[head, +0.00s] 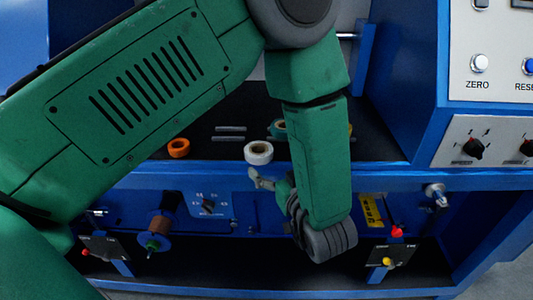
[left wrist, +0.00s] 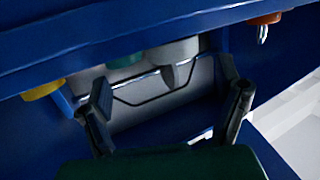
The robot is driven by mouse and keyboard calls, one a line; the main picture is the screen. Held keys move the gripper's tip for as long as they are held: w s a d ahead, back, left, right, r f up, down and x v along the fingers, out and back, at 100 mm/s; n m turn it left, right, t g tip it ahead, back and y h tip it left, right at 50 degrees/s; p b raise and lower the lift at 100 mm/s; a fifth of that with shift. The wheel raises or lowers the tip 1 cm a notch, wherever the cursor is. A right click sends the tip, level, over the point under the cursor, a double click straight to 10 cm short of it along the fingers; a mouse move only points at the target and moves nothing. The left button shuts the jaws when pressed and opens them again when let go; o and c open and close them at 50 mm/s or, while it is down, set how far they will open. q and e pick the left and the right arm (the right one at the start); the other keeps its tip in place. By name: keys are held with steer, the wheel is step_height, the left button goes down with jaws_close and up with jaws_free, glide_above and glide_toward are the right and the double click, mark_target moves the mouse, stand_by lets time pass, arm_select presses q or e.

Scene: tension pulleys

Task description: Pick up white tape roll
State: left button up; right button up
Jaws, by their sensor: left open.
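The white tape roll (head: 258,153) sits on the dark shelf, near its front edge, in the head view. My left gripper (head: 258,178) is just in front of and below it, partly hidden by my own forearm and wrist. In the left wrist view my left gripper (left wrist: 172,92) has its two fingers wide apart with nothing held between them. A pale rounded shape (left wrist: 175,50), likely the white roll, shows beyond the fingers, partly cut off by a blue edge. My right gripper is not in view.
An orange roll (head: 178,147) stands left of the white one. A green roll (head: 278,127) is partly hidden behind my arm, and a bit of yellow (head: 350,129) shows to its right. The blue front panel (head: 235,208) below carries knobs and a spool (head: 160,226).

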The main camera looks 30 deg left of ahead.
mark_target(257, 152)
arm_select(q)
steer(key=a, duration=0.2)
steer(key=w+a, duration=0.1)
steer(key=a, duration=0.1)
steer(key=w+a+f, duration=0.1)
steer(key=a, duration=0.1)
steer(key=shift+w+a, duration=0.1)
steer(key=shift+a, duration=0.25)
steer(key=shift+w+a, duration=0.1)
steer(key=shift+w, duration=0.25)
steer(key=shift+w+d+r, duration=0.1)
steer(key=shift+w+d, duration=0.2)
steer(key=shift+w, duration=0.05)
steer(key=shift+a, duration=0.75)
steer(key=c, duration=1.1)
steer(key=shift+a+f, duration=0.15)
steer(key=shift+f, duration=0.05)
steer(key=shift+c, duration=1.6)
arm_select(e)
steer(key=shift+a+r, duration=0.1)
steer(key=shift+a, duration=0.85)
